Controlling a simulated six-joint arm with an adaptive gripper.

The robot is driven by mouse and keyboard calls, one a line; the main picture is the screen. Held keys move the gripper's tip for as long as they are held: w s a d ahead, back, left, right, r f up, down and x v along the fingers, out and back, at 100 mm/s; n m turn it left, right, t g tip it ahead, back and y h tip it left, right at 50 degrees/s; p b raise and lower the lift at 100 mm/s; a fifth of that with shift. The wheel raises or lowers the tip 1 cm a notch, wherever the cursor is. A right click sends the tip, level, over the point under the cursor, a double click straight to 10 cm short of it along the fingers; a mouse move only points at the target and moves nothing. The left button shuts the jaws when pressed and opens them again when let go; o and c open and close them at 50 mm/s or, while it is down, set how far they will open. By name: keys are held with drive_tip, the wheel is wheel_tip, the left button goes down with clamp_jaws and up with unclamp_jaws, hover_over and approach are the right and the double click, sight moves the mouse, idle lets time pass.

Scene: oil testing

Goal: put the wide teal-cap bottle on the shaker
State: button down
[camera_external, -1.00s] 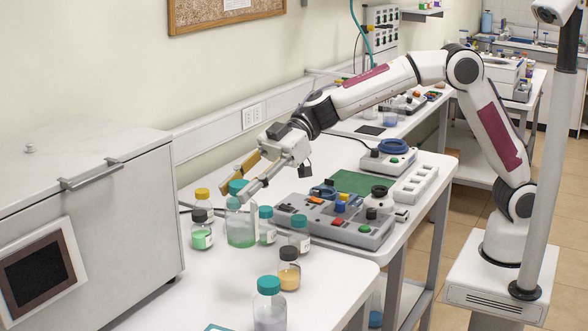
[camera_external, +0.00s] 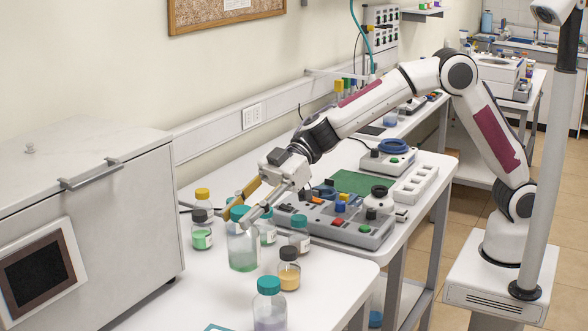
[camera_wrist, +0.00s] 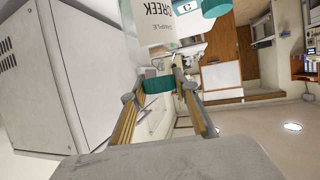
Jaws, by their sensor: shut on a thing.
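The wide teal-cap bottle (camera_external: 243,250) is clear, with pale green liquid low inside, and looks upright. My gripper (camera_external: 245,212) is shut on it near the cap. I cannot tell whether the bottle's base touches the bench. On the bench to the right are a grey unit with coloured buttons (camera_external: 326,229) and a small white unit with a blue ring on top (camera_external: 393,146); I cannot tell which is the shaker.
Close by stand a yellow-cap bottle (camera_external: 202,195), a dark-cap green bottle (camera_external: 201,236), smaller teal-cap bottles (camera_external: 300,240), a dark-cap orange bottle (camera_external: 289,275) and a front teal-cap bottle (camera_external: 269,312). A large grey cabinet (camera_external: 120,220) stands left. A white rack (camera_external: 415,183) lies right.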

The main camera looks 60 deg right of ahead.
hover_over(232, 266)
drive_tip(key=d, duration=0.3)
drive_tip(key=shift+s+d+f, duration=0.1)
drive_tip(key=shift+s+f, duration=0.1)
drive_tip(key=shift+f, duration=1.35)
drive_tip(key=shift+s+d+f, duration=0.1)
drive_tip(key=shift+s+f, duration=0.05)
drive_tip(key=shift+f, duration=1.45)
drive_tip(key=shift+f, duration=1.95)
drive_tip(key=c, duration=1.6)
unclamp_jaws()
drive_tip(key=shift+o, duration=0.2)
drive_tip(key=shift+r, duration=0.2)
drive_tip(key=shift+v, duration=6)
